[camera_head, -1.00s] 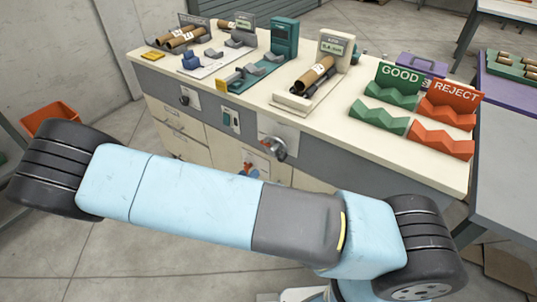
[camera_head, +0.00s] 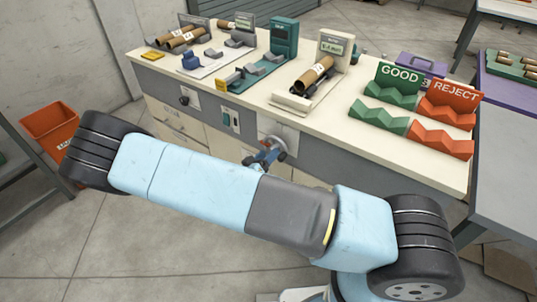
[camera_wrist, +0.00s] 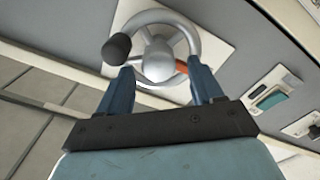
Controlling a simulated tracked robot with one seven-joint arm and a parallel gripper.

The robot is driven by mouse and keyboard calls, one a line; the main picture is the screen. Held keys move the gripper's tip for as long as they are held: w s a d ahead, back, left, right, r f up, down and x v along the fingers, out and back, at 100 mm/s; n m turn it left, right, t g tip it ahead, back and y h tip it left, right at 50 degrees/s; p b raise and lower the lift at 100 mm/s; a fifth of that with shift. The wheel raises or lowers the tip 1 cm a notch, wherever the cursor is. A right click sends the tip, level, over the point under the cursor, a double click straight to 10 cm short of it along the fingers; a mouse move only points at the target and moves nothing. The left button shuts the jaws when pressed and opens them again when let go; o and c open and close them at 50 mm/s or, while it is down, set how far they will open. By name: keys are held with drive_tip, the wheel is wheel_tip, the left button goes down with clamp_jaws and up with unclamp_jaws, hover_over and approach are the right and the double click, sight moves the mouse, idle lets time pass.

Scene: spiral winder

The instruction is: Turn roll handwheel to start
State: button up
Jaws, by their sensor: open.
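The roll handwheel (camera_wrist: 188,30) is a grey metal ring with a domed hub and a black knob (camera_wrist: 117,48) on its left side in the wrist view. It sits on a pale plate on the bench front. In the head view the handwheel (camera_head: 278,146) is partly covered by my gripper (camera_head: 268,153). My gripper (camera_wrist: 161,68) is open, its two blue fingers apart at the near rim, the left fingertip just below the knob. Whether the fingers touch the wheel cannot be told. A brown tube (camera_head: 313,74) lies on the rollers above, before a display (camera_head: 334,46).
The green GOOD rack (camera_head: 385,103) and orange REJECT rack (camera_head: 445,128) stand right on the benchtop. A switch panel (camera_wrist: 271,97) is right of the wheel in the wrist view. An orange bin (camera_head: 48,125) is at the left.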

drive_tip(key=shift+w+d, duration=0.4)
drive_tip(key=shift+w, duration=0.05)
drive_tip(key=shift+c, duration=0.4)
drive_tip(key=c, duration=1)
